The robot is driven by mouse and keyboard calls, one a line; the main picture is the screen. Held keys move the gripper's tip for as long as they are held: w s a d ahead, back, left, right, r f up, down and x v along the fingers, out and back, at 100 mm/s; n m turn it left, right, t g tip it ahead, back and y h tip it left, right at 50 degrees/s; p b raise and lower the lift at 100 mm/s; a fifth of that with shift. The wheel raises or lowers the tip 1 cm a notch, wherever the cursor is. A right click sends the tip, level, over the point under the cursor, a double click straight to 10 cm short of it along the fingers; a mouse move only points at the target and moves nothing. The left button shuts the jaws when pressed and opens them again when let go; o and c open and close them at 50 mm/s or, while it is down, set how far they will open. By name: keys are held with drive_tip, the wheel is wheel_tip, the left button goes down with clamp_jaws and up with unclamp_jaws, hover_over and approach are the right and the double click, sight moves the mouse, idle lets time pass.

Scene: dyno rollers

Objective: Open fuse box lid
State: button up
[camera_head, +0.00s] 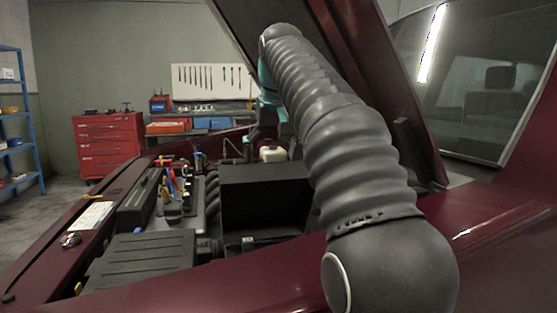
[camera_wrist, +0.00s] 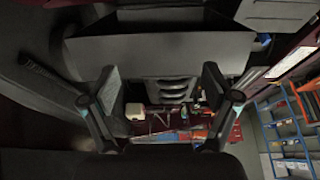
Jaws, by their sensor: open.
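A black box (camera_head: 262,195) stands in the middle of the engine bay in the head view. A flat black ribbed cover (camera_head: 140,262) lies nearer, at the lower left. I cannot tell for sure which of these is the fuse box. In the wrist view, a large dark box (camera_wrist: 160,52) with a hollow top fills the upper middle. A ribbed dark part (camera_wrist: 172,89) shows beyond it, between the fingers in the picture. My gripper (camera_wrist: 160,83) is open, with nothing held between its fingers. In the head view my arm hides most of the gripper area.
The raised dark red hood (camera_head: 375,75) slants above my arm. The near red car body edge (camera_head: 270,278) borders the bay. Coloured caps and cables (camera_head: 180,185) stand left of the box. A white reservoir (camera_head: 272,154) is behind it. A red tool cabinet (camera_head: 106,145) stands farther back.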

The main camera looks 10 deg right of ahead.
drive_tip(key=shift+s, duration=3)
